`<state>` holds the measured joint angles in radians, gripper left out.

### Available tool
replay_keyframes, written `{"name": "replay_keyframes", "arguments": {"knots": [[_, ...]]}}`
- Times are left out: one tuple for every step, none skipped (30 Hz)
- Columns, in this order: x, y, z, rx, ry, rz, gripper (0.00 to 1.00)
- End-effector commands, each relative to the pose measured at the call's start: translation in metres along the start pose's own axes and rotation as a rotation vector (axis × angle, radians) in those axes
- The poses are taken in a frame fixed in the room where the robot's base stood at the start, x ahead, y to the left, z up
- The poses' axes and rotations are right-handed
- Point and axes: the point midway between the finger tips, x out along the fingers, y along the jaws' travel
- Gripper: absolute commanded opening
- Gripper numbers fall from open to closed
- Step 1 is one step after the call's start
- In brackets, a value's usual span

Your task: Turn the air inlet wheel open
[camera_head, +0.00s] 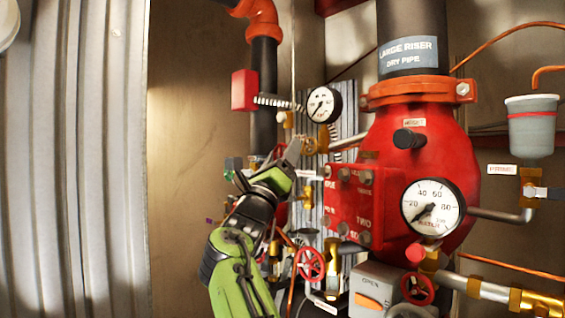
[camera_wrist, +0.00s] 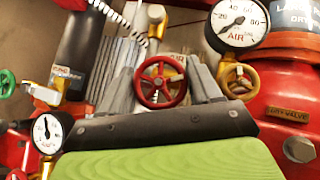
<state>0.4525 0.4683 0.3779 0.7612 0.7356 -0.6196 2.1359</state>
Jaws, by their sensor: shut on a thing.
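A red spoked handwheel (camera_wrist: 160,81) faces me in the middle of the wrist view. My gripper (camera_wrist: 166,84) has one grey finger on each side of its rim, and is shut on it. In the head view my gripper (camera_head: 292,152) reaches up from the lower left to the pipework left of the red valve body (camera_head: 400,150). There the held wheel is mostly hidden behind the fingers.
The AIR gauge (camera_wrist: 238,22) and a yellow handwheel (camera_wrist: 238,79) sit close right of my gripper. A small gauge (camera_wrist: 47,133) is at left. Lower red handwheels (camera_head: 310,263) (camera_head: 417,289) and a WATER gauge (camera_head: 432,207) are nearby. Corrugated wall (camera_head: 75,160) stands left.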

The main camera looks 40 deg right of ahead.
Motion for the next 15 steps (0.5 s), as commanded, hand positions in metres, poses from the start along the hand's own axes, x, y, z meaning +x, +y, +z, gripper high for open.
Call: {"name": "replay_keyframes", "arguments": {"knots": [[-0.0031, -0.0019, -0.0010, -0.021, -0.006, 0.021, 0.33], [-0.0031, -0.0019, -0.0012, -0.041, -0.005, 0.039, 0.32], [-0.0030, -0.0018, -0.0013, -0.067, -0.005, 0.065, 0.32], [-0.0028, -0.0022, -0.0011, -0.087, -0.005, 0.084, 0.32], [-0.0027, -0.0019, -0.0011, -0.107, -0.005, 0.105, 0.32], [-0.0024, -0.0019, -0.0007, -0.134, -0.005, 0.132, 0.32], [-0.0022, -0.0022, -0.0005, -0.155, -0.004, 0.152, 0.33], [-0.0019, -0.0019, -0.0006, -0.176, -0.004, 0.173, 0.33], [-0.0015, -0.0019, -0.0004, -0.204, -0.003, 0.200, 0.33], [-0.0012, -0.0021, 0.0000, -0.223, -0.003, 0.221, 0.33], [-0.0010, -0.0018, 0.0003, -0.244, -0.003, 0.242, 0.33], [-0.0006, -0.0017, 0.0002, -0.273, -0.002, 0.269, 0.33], [-0.0002, -0.0020, 0.0003, -0.293, -0.001, 0.289, 0.33], [0.0001, -0.0021, 0.0005, -0.314, -0.002, 0.310, 0.33], [0.0004, -0.0019, 0.0004, -0.342, 0.000, 0.337, 0.33]]}}
